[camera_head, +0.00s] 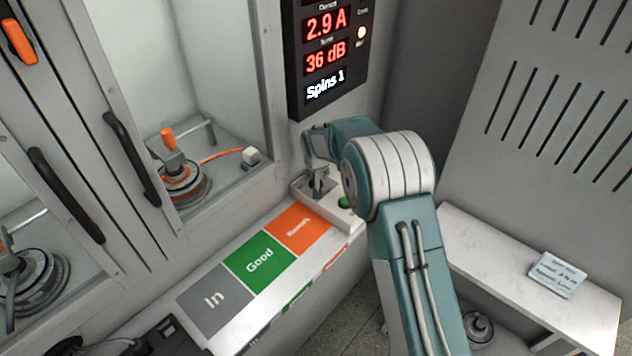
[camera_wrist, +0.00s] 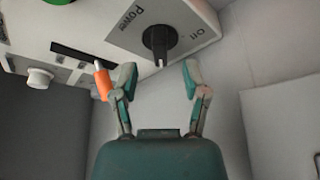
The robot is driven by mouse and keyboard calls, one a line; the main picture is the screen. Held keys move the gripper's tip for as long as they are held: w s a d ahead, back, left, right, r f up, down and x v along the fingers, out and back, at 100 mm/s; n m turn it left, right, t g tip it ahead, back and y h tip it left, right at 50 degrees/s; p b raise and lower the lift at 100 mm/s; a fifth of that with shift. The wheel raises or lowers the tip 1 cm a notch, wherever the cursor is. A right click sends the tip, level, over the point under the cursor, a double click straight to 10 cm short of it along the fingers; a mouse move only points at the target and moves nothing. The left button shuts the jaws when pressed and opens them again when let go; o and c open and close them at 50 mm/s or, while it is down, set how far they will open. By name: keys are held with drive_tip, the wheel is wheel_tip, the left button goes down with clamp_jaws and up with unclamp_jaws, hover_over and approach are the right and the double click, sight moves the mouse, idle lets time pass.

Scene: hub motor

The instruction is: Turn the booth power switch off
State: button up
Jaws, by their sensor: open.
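In the wrist view the power switch (camera_wrist: 158,40) is a black rotary knob on a grey plate labelled "Power" and "Off". Its narrow grip points down in the picture, not toward the "Off" label at its right. My gripper (camera_wrist: 158,77) is open, with one fingertip to each side of the knob's line. The knob lies just beyond the tips, and I see no contact. In the head view my gripper (camera_head: 318,183) is at the small white control box (camera_head: 347,219) below the display. The switch itself cannot be made out there.
An orange handle (camera_wrist: 102,82) by a black slot sits close to my left finger, with a white knob (camera_wrist: 40,78) farther left. A green button (camera_head: 344,202) is on the box. The In/Good/Rework shelf (camera_head: 240,300) runs left; a bench (camera_head: 510,262) stands right.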

drive_tip(key=shift+x, duration=2.4)
clamp_jaws()
